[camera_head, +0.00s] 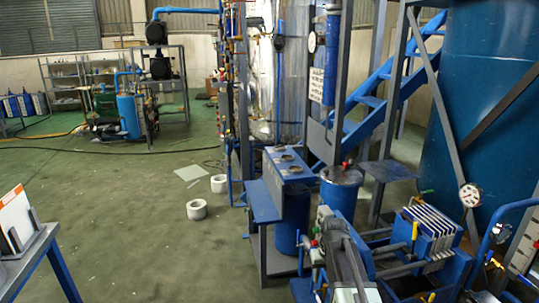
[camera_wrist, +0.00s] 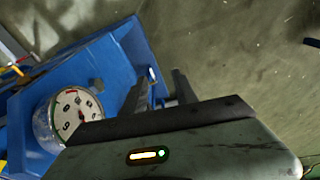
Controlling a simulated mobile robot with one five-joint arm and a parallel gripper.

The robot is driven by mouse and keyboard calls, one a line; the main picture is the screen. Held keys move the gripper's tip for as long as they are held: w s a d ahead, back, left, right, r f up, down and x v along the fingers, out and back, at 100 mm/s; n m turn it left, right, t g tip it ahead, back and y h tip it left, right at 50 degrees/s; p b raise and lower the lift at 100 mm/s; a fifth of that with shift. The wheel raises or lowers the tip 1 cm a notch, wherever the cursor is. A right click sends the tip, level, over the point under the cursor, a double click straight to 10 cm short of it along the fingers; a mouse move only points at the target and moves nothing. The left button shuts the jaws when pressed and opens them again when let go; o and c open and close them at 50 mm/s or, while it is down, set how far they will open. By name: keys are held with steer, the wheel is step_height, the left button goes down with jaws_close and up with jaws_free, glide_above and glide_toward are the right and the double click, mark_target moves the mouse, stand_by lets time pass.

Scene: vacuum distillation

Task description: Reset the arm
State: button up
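My gripper (camera_wrist: 160,84) shows in the wrist view, with its grey-green body across the bottom and two dark fingers pointing up the picture. The fingers stand apart with a gap between them, and I see nothing held. A blue metal structure (camera_wrist: 62,82) lies to the left of and partly behind the fingers. A round white dial gauge (camera_wrist: 75,112) sits on its near side, partly covered by my gripper body. Whether anything touches the fingers I cannot tell. In the head view I cannot clearly make out my gripper among the equipment at the lower middle.
In the head view, a blue bench unit (camera_head: 285,168), a blue vessel (camera_head: 342,190) and a plate stack (camera_head: 428,232) crowd the right. A large blue tank (camera_head: 490,90) stands behind. White rings (camera_head: 197,209) lie on the floor. Open green floor (camera_head: 120,210) lies left of centre.

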steer(key=s+a+g, duration=0.1)
steer(key=s+a, duration=0.1)
steer(key=s, duration=0.6)
steer(key=s+a, duration=0.3)
steer(key=s, duration=0.4)
step_height(320, 180, up, 22)
steer(key=m+p, duration=0.1)
steer(key=p, duration=2.1)
steer(key=shift+s+d+r+g+p, duration=0.15)
steer(key=shift+s+g+p, duration=0.05)
steer(key=shift+g+p, duration=0.15)
steer(key=shift+d, duration=0.1)
